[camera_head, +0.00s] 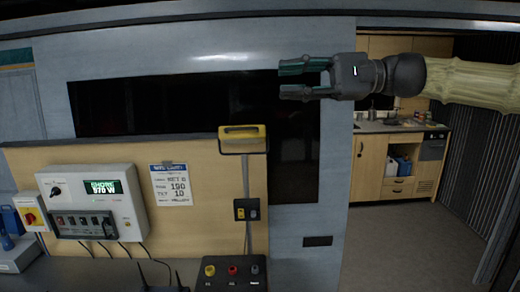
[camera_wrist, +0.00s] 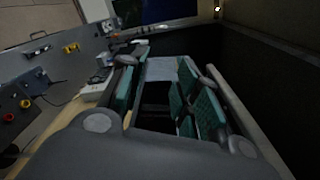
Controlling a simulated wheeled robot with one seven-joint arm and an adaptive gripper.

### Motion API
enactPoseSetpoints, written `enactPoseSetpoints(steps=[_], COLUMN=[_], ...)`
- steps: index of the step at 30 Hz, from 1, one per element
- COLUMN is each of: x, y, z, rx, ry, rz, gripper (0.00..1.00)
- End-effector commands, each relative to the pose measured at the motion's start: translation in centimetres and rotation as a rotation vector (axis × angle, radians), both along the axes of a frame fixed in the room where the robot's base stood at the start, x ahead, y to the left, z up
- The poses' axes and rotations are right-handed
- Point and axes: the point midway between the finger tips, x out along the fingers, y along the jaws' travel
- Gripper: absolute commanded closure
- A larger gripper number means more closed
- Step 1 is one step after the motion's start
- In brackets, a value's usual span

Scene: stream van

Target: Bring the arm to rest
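My gripper (camera_head: 291,81) is at the upper middle of the head view, with my arm reaching in from the right edge. Its two teal-padded fingers point left and stand apart, with nothing between them. In the wrist view the gripper (camera_wrist: 165,95) also shows its fingers apart, and no held object is visible. The gripper is in front of the grey wall and the dark panel, above the level of the yellow-topped handle. It appears to touch nothing.
A grey control box (camera_head: 92,205) with a lit display and a printed notice (camera_head: 171,184) are on the wooden panel. At right, a kitchenette cabinet (camera_head: 398,163) shows through an opening with clear floor (camera_head: 400,240).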

Motion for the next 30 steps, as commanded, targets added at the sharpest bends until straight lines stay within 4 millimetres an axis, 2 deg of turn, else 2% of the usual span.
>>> enactPoseSetpoints(steps=[1,3,8,11,17,21,26,30], x=[0.3,0.7,2.0,3.0,4.9,5.4,5.2,4.2], y=[0.9,1.6,2.6,2.8,3.0,3.9,5.6,7.0], z=[-1.4,-2.8,-6.8,-10.5,-21.2,-29.2,-38.3,-46.4], rx=[-0.015,-0.031,-0.068,-0.099,-0.193,-0.275,-0.381,-0.484], ry=[0.007,0.014,0.036,0.052,0.095,0.117,0.133,0.142], rz=[-0.003,-0.013,-0.038,-0.057,-0.104,-0.132,-0.153,-0.164], gripper=[0.68,0.68,0.68,0.68,0.68,0.68,0.68,0.68])
